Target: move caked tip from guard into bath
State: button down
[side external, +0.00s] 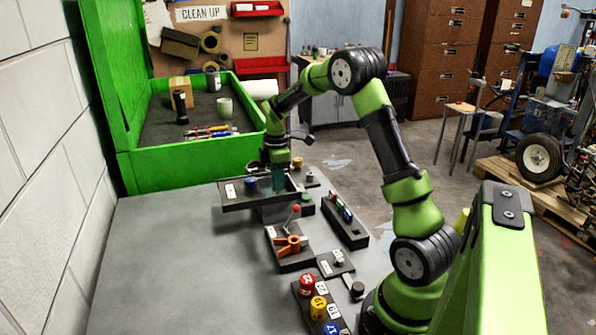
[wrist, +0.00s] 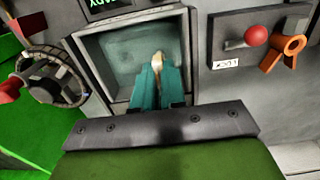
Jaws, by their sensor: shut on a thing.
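My gripper (wrist: 160,74) has teal fingers and is shut on the caked tip (wrist: 158,62), a small cream-tan piece showing at the ends of the fingers. The fingers point into the square, grey-rimmed bath (wrist: 91,72), which has a murky teal inside. The tip shows against that inside; I cannot tell whether it touches it. In the side view, my gripper (side external: 278,182) is low at the dark tray-like unit (side external: 233,206) at the table's far end, and the tip is too small to make out. I cannot pick out the guard for certain.
A wheel (wrist: 50,82) with a red knob stands left of the bath. A dark panel with a red-ball lever (wrist: 256,37) and an orange knob (wrist: 284,50) lies right. A green-walled bench (side external: 185,157) stands behind. The grey tabletop (side external: 190,260) is clear at left.

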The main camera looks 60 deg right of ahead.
jog(key=shift+f, duration=1.85)
dwell(0.6)
jog(key=c, duration=0.8)
grip_release()
jog(key=shift+r, duration=3.55)
